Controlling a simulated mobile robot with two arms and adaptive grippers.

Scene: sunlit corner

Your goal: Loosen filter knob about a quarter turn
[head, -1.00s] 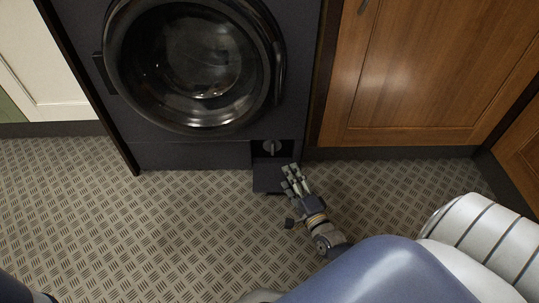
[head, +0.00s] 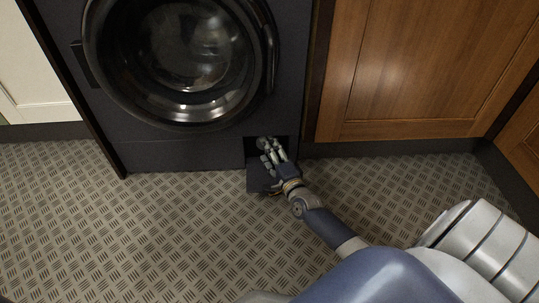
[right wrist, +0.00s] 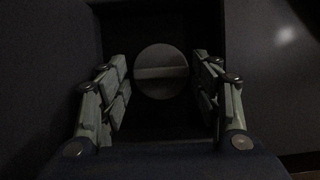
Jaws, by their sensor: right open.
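The filter knob (right wrist: 161,72) is a round grey disc with a raised bar across it, lying level in the right wrist view. It sits in a dark recess low on the washing machine. In the head view the knob (head: 263,142) is partly hidden by my fingers. My right gripper (head: 270,150) is at the recess mouth, over the open flap (head: 254,178). In the right wrist view my right gripper (right wrist: 160,90) is open, its fingers left and right of the knob with gaps on both sides. My left gripper is not in view.
The washing machine (head: 180,155) with its round glass door (head: 185,55) stands above the recess. A wooden cabinet (head: 400,70) is to the right, a white panel (head: 35,70) to the left. The patterned floor (head: 150,230) in front is clear.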

